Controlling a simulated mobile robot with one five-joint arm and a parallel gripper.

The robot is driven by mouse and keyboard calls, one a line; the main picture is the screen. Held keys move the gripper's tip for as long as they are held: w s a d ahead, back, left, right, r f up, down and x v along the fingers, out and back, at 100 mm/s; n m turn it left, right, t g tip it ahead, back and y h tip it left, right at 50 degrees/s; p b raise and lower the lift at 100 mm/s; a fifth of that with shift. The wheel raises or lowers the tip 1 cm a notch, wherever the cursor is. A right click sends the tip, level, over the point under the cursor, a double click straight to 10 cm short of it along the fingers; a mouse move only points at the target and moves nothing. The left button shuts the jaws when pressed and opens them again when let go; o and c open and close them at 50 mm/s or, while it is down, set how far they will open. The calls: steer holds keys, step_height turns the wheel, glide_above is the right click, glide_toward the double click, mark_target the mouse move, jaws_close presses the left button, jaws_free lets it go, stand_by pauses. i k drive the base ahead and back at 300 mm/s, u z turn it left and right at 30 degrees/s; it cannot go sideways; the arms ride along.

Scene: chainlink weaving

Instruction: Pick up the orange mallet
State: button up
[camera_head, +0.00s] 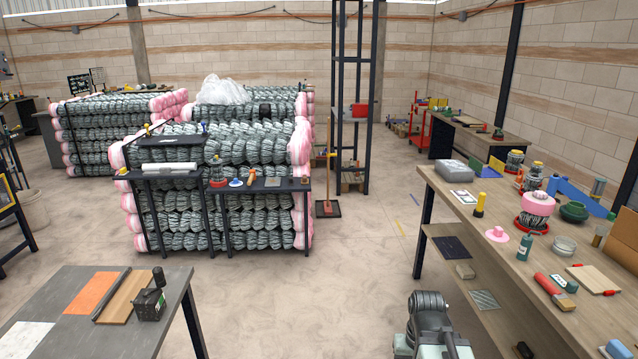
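I cannot make out a clear orange mallet. A red-orange cylindrical object (547,286) with a darker end lies on the right workbench (462,188), near its front edge; I cannot tell whether it is the mallet. A small object with an orange-tan part (251,177) lies on a narrow dark table (287,185) in front of the mesh rolls, too small to identify. Grey links of my arm show at the bottom, left of the right workbench. My gripper's fingers are not visible.
A grey table (60,290) stands at front left. Open floor (330,295) lies between them.

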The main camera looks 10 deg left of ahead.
mark_target(251, 179)
steer(key=u, duration=0.3)
steer(key=i, duration=2.1)
steer(key=u, duration=0.7)
steer(key=i, duration=2.6)
steer(key=u, duration=0.3)
steer(key=k, duration=0.5)
steer(key=u, duration=0.3)
steer(key=i, duration=0.45)
steer(key=u, duration=0.55)
steer(key=i, duration=1.05)
steer(key=u, duration=0.35)
steer(key=k, duration=0.5)
steer(key=u, duration=0.05)
